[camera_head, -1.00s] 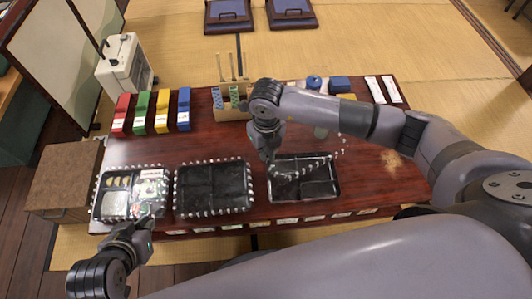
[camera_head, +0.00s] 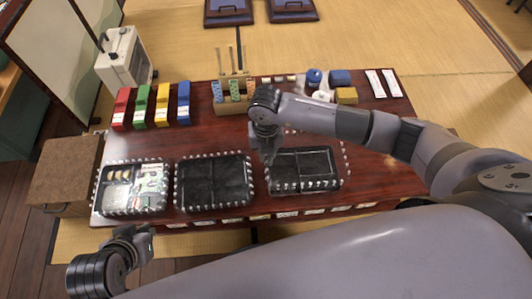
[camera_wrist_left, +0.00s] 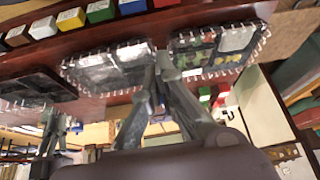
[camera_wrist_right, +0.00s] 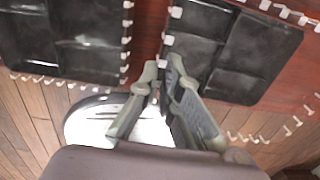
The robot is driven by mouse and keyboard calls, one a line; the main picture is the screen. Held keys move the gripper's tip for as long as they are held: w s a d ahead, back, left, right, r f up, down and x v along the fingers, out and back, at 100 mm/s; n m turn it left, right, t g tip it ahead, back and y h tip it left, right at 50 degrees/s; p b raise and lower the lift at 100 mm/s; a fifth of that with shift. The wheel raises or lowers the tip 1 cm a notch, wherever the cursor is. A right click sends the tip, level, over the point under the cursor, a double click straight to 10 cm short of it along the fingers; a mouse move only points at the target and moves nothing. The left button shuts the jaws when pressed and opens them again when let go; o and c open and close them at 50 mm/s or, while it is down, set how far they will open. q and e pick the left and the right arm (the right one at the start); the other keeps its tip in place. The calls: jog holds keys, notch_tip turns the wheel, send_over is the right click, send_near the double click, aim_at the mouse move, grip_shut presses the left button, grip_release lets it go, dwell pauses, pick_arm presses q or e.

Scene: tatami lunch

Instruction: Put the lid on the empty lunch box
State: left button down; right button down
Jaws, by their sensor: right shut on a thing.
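The empty black lunch box (camera_head: 303,166) is the rightmost on the table in the head view. A clear lid (camera_head: 344,152), seen mostly by its white edge clips, is over it. The clips line up near the box's front, while the back and right edges show out past the rim. I cannot tell whether the lid touches the rim. My right gripper (camera_head: 268,158) is shut on the lid at the box's left side, also seen in the right wrist view (camera_wrist_right: 160,72). My left gripper (camera_head: 145,236) is shut and empty, near the table's front edge; it shows in the left wrist view (camera_wrist_left: 157,58).
A middle black box (camera_head: 214,181) and a filled box (camera_head: 134,188) stand to the left, both ringed with clips. Coloured blocks (camera_head: 162,107), a wooden holder (camera_head: 232,106) and a blue jar (camera_head: 314,77) are behind. The table's right end is partly clear.

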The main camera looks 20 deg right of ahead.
jog(key=shift+f+b, duration=0.35)
jog(key=shift+f, duration=0.1)
jog(key=shift+f+b, duration=0.3)
jog(key=shift+f, duration=0.05)
jog(key=shift+f+b, duration=0.35)
jog(key=shift+f, duration=0.35)
jog(key=shift+f+b, duration=0.6)
jog(key=shift+b, duration=0.05)
pick_arm(q)
jog(key=w+d+r+t+h, duration=0.3)
jog(key=w+d+r+t, duration=0.2)
jog(key=w+r+t, duration=0.5)
jog(key=shift+w+r+m+b, duration=0.3)
jog(key=shift+w+r, duration=0.8)
jog(key=shift+w, duration=0.25)
pick_arm(e)
jog(key=shift+f, duration=0.45)
pick_arm(q)
jog(key=shift+d, duration=0.1)
jog(key=shift+s+f, duration=0.1)
jog(key=shift+f, duration=0.2)
jog(key=shift+d+r+t, duration=0.15)
jog(key=shift+r+t, duration=0.25)
jog(key=shift+r, duration=0.3)
pick_arm(e)
jog(key=shift+f, duration=0.4)
